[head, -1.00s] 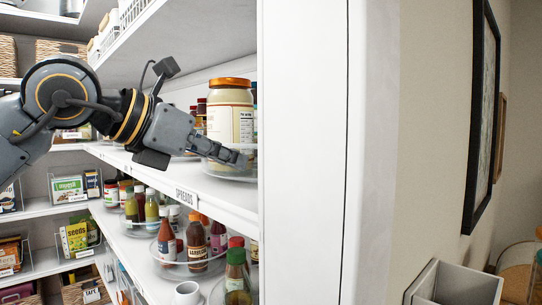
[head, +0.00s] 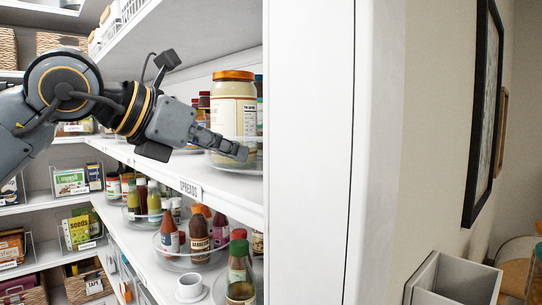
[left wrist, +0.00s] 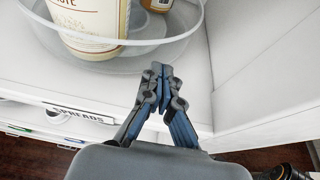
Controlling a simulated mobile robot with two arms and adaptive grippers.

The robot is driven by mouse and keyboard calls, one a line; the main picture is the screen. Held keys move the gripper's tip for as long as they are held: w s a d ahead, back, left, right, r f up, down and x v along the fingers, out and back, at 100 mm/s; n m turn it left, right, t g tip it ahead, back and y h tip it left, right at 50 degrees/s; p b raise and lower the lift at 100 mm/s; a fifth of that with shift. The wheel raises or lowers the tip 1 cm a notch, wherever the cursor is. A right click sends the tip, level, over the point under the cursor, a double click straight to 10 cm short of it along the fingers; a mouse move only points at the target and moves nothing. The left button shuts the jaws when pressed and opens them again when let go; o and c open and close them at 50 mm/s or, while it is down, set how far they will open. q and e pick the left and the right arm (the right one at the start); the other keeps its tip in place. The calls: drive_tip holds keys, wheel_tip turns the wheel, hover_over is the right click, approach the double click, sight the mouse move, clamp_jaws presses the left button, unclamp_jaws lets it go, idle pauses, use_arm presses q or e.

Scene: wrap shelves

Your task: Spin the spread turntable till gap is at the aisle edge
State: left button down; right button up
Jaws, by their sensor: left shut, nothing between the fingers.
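The spread turntable (head: 236,165) is a clear round tray with a raised rim on the shelf labelled SPREADS. In the head view a large cream jar with an orange lid (head: 234,104) stands on it, with other jars partly hidden behind. My left gripper (head: 243,153) is shut and empty, in front of the jar at the turntable's aisle side. In the left wrist view its fingertips (left wrist: 160,72) overlap the turntable's near rim (left wrist: 120,68); I cannot tell whether they touch. The wall panel hides the turntable's right part in the head view. My right gripper is not in view.
The SPREADS shelf edge (head: 220,200) runs below the gripper. A lower shelf holds turntables of sauce bottles (head: 198,238) and a white cup (head: 189,287). A white side panel (head: 308,150) stands close on the right.

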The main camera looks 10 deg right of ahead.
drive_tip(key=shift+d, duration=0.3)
use_arm(q)
drive_tip(key=shift+w+d, duration=0.1)
drive_tip(key=shift+w, duration=0.1)
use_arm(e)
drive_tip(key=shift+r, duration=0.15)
use_arm(q)
drive_tip(key=shift+w+d+p, duration=0.15)
drive_tip(key=shift+w+p, duration=0.2)
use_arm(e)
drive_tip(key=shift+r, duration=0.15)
use_arm(q)
drive_tip(key=shift+w, duration=0.3)
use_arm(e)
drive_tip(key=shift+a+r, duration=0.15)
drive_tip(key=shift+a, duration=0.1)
use_arm(q)
drive_tip(key=shift+w+a, duration=0.2)
drive_tip(key=shift+a, duration=0.35)
drive_tip(key=shift+w+a, duration=0.2)
drive_tip(key=shift+a, duration=0.3)
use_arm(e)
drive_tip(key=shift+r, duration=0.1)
